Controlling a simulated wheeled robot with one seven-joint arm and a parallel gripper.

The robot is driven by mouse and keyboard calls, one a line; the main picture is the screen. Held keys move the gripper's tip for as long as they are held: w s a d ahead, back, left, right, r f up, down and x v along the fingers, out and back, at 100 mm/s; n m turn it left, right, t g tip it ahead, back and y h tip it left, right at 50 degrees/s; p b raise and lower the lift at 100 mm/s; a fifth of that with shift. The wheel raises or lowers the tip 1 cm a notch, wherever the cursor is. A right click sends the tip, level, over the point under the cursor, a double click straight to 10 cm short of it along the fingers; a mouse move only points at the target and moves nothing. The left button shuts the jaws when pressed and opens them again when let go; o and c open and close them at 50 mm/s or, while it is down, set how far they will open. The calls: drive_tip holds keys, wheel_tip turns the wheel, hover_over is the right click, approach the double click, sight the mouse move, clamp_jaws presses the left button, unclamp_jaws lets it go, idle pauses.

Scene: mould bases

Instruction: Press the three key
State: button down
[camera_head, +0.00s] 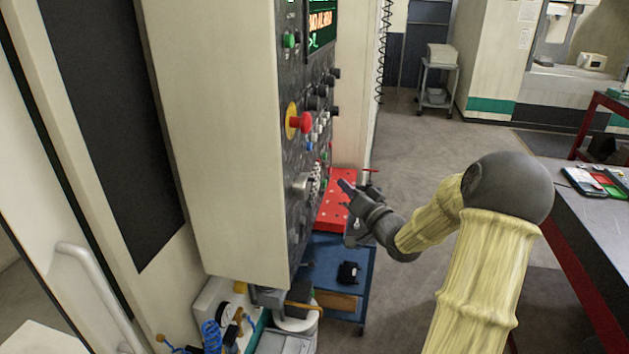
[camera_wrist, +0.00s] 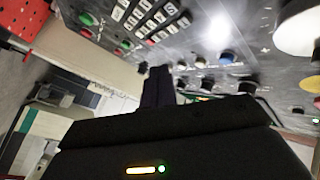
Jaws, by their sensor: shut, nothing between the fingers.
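The keypad (camera_wrist: 148,17) shows in the wrist view at the top, as rows of pale keys on a dark control panel (camera_wrist: 240,50). The markings are too small and tilted to tell which key is the three. In the head view the keypad (camera_head: 316,180) is a small cluster seen edge-on, low on the panel. My gripper (camera_head: 345,188) is to the right of the panel, apart from it. In the wrist view my gripper's fingers (camera_wrist: 157,72) are together and empty, below the keypad in the picture. Whether the tips touch the panel cannot be told there.
A red emergency button (camera_head: 303,122), dark knobs (camera_head: 318,97) and a screen (camera_head: 321,22) are on the panel above. A red perforated board (camera_head: 338,208) and a blue cart (camera_head: 335,252) stand behind my gripper. A workbench (camera_head: 590,225) is at the right, with open floor between.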

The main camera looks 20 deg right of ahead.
drive_tip(key=s+a+f+n+g+h, duration=0.3)
drive_tip(key=s+a+f+g, duration=0.2)
drive_tip(key=a+f+g, duration=0.4)
drive_tip(key=s+a+f+n+g, duration=0.1)
drive_tip(key=s+a, duration=0.4)
drive_tip(key=s, duration=0.5)
drive_tip(key=s+a+f+n+g, duration=0.1)
drive_tip(key=s+a+f+g, duration=0.2)
drive_tip(key=s+g, duration=0.3)
drive_tip(key=s+a, duration=0.1)
drive_tip(key=s, duration=0.3)
drive_tip(key=shift+a+f+g+h, duration=0.15)
drive_tip(key=shift+a+g+h, duration=0.15)
drive_tip(key=shift+a+h, duration=0.1)
